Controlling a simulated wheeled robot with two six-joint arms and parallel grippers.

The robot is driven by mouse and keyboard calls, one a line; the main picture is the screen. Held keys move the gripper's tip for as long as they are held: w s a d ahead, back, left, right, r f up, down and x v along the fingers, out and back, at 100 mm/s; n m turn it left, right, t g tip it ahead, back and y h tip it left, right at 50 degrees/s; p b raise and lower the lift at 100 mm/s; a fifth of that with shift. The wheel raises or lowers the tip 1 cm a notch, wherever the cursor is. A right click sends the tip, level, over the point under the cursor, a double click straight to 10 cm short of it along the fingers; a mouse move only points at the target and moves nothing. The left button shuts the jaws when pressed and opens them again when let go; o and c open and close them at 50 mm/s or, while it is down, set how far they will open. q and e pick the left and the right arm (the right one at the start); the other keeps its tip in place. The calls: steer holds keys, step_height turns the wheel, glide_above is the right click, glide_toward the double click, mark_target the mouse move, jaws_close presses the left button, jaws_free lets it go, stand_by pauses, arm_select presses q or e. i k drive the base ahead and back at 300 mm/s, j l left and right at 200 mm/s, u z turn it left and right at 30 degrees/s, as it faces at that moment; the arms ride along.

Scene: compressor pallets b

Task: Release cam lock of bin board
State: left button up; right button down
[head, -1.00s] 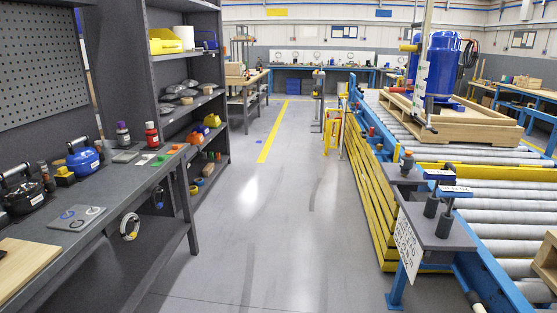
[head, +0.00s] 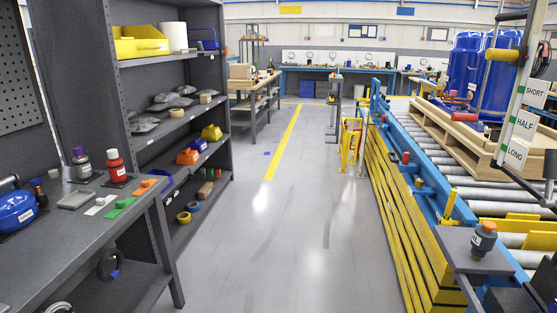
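No part in view can be told for certain as the bin board or its cam lock. At the right, a tall pale post (head: 512,105) carries signs reading SHORT (head: 535,92), HALF (head: 518,123) and LONG (head: 515,153). A lever with a yellow knob (head: 502,55) sticks out to the left near its top. A red-ended handle (head: 465,117) also points left below it. Whether either is locked cannot be told. Neither of my grippers is in view.
Grey shelving (head: 172,62) and a dark workbench (head: 75,215) with bottles stand at the left. A roller conveyor (head: 480,190) with blue compressors (head: 480,75) on a wooden pallet (head: 450,130) runs along the right, fronted by yellow slats (head: 400,225). The grey aisle floor (head: 285,215) is clear.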

mark_target(201, 47)
steer(key=i, duration=1.65)
steer(key=i+u, duration=0.3)
steer(key=i, duration=0.55)
steer(key=i+l+u, duration=0.1)
steer(key=i+u, duration=0.2)
steer(key=i, duration=0.55)
steer(key=i+u, duration=0.1)
steer(key=i, duration=0.45)
steer(key=i+l+u, duration=0.1)
steer(key=i, duration=0.4)
steer(key=i+l+u, duration=0.1)
steer(key=i, duration=0.4)
steer(key=i+j+u, duration=0.1)
steer(key=i+u, duration=0.4)
steer(key=i+l+u, duration=0.1)
steer(key=i+u, duration=0.35)
steer(key=z, duration=0.25)
